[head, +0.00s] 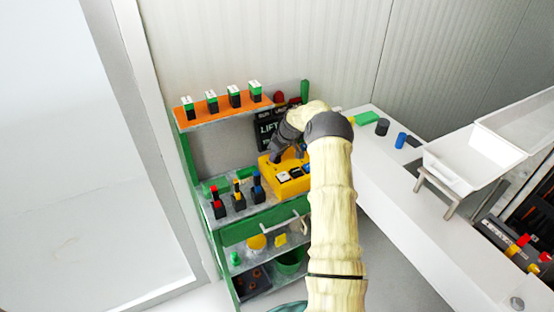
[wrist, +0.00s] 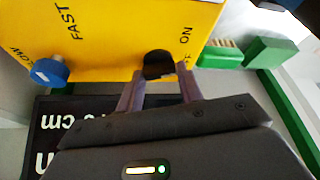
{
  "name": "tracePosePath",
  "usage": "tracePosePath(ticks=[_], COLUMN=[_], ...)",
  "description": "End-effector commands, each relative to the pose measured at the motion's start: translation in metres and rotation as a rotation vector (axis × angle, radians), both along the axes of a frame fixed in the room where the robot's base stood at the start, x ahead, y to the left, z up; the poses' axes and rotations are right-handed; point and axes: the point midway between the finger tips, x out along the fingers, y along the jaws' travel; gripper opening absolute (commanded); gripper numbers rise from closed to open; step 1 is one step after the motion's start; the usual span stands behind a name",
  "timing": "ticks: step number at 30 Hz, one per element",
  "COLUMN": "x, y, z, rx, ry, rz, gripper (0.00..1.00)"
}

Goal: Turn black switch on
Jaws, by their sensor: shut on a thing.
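A yellow control box (head: 274,179) stands on a shelf of the rack in the head view. Its yellow face (wrist: 110,50) fills the top of the wrist view, with the words FAST and ON and part of another word. The black switch (wrist: 158,62) is a dark round part on this face, beside the word ON. My gripper (wrist: 160,80) has one finger on each side of the black switch and is shut on it. The fingertips hide its sides, and I cannot tell its exact angle. In the head view my gripper (head: 287,150) reaches the box's back left part.
A blue knob (wrist: 50,72) sits on the same face, left of my fingers. A dark sign (head: 267,130) stands behind the box. Green blocks (wrist: 270,52) lie beside the box. Bottles with coloured tops (head: 238,192) stand left of it.

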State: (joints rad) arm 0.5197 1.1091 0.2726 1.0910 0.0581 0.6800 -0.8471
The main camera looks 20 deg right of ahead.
Motion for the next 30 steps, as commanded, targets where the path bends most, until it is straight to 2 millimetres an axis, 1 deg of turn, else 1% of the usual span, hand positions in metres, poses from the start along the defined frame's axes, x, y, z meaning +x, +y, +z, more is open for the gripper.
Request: tracePosePath(ticks=[1, 15, 21, 30], x=[0.001, 0.0029, 0.0029, 0.0036], y=[-0.002, -0.0039, -0.004, -0.0041], z=[-0.0037, 0.0003, 0.0006, 0.0014], rx=[0.001, -0.002, 0.0, -0.003], ry=[-0.004, -0.004, -0.002, -0.003], rz=[0.038, 0.478, 0.604, 0.703], gripper=[0.14, 0.14, 0.14, 0.14])
